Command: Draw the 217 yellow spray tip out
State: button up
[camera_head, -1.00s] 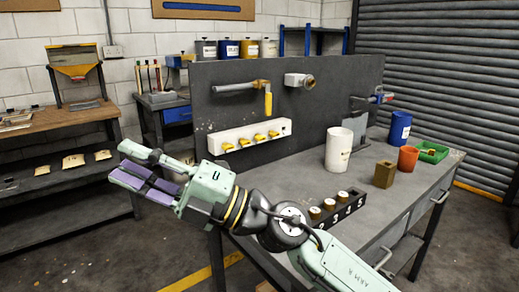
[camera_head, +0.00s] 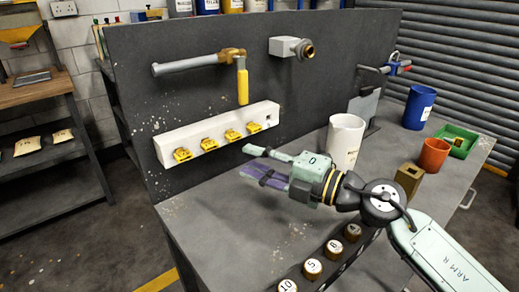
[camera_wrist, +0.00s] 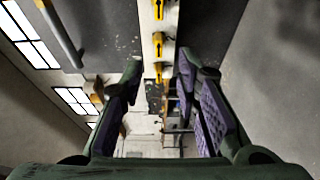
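Several yellow spray tips sit in a white rack (camera_head: 165,145) fixed to the dark upright panel. In the head view the tips run from the left one (camera_head: 182,155) to the right one (camera_head: 253,127). I cannot read which one is 217. My gripper (camera_head: 245,161) is open and empty, pointing left, and appears below the right end of the rack, apart from it. In the wrist view the rack (camera_wrist: 147,20) runs down from the top, with yellow tips (camera_wrist: 157,42) in line with the gap between my fingers (camera_wrist: 160,72).
A grey pipe with a yellow-handled valve (camera_head: 242,82) and a brass fitting (camera_head: 304,48) project above the rack. On the bench (camera_head: 210,222) are a white container (camera_head: 345,140), a brown block (camera_head: 408,178), an orange cup (camera_head: 433,156) and a numbered black holder (camera_head: 328,268).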

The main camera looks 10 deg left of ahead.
aim_at(214, 147)
jog(key=p+x, duration=0.1)
jog(key=x, duration=0.3)
jog(key=p+x, duration=0.1)
jog(key=x, duration=0.3)
jog(key=shift+s+a, duration=0.1)
jog(key=shift+s, duration=0.15)
jog(key=shift+x, duration=0.9)
jog(key=shift+c, duration=0.4)
grip_shut()
